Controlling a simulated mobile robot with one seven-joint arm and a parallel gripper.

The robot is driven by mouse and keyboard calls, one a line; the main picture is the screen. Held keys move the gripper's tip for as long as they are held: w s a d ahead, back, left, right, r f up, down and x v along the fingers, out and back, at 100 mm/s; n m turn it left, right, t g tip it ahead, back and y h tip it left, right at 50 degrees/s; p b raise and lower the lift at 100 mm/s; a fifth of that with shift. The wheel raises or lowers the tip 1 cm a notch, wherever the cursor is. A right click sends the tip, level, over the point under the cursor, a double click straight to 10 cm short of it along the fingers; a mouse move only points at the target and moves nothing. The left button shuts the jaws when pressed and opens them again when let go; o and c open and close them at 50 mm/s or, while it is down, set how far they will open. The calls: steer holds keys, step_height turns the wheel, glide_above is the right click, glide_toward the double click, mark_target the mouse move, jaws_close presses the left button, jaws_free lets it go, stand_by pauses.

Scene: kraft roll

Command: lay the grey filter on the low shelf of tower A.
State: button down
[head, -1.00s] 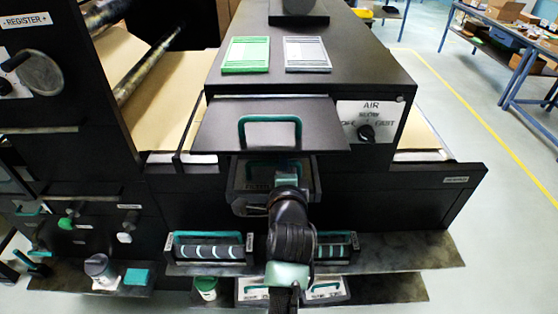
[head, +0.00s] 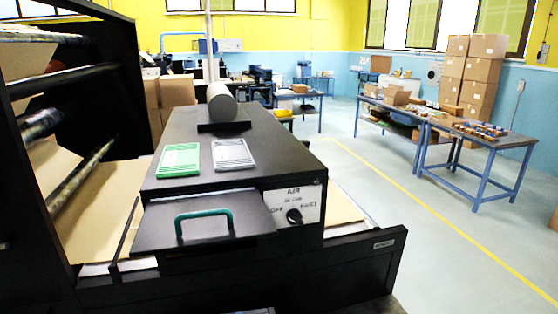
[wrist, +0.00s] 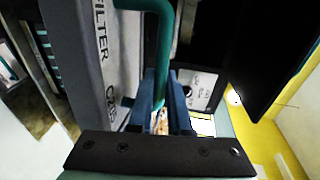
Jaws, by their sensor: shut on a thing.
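In the wrist view, my gripper (wrist: 163,92) has blue fingers shut on the green handle of the grey filter (wrist: 70,45). Its side is grey and its paler face carries black lettering that starts with FILTER. It fills the upper left of the view, close to the fingers. Its far end is cut off by the picture edge. My gripper and this filter are not in the head view. I cannot make out a sign for tower A or its low shelf in either view now.
The black machine (head: 300,270) has a flap with a green handle (head: 205,218) and an AIR dial (head: 294,216). A green plate (head: 180,160) and a grey-white plate (head: 233,155) lie on top. Blue-legged tables (head: 480,150) stand right. Open floor (head: 455,250) lies between.

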steer(key=s+d+f+m+h, duration=0.1)
steer(key=s+d+f, duration=0.3)
steer(key=s, duration=0.6)
steer(key=s+d+f+m+h, duration=0.1)
steer(key=s+d+f, duration=0.3)
steer(key=s, duration=0.5)
step_height(320, 180, down, 3)
steer(key=shift+s+r+h, duration=0.2)
steer(key=shift+s+h, duration=0.15)
steer(key=shift+h, duration=0.25)
steer(key=shift+d, duration=0.15)
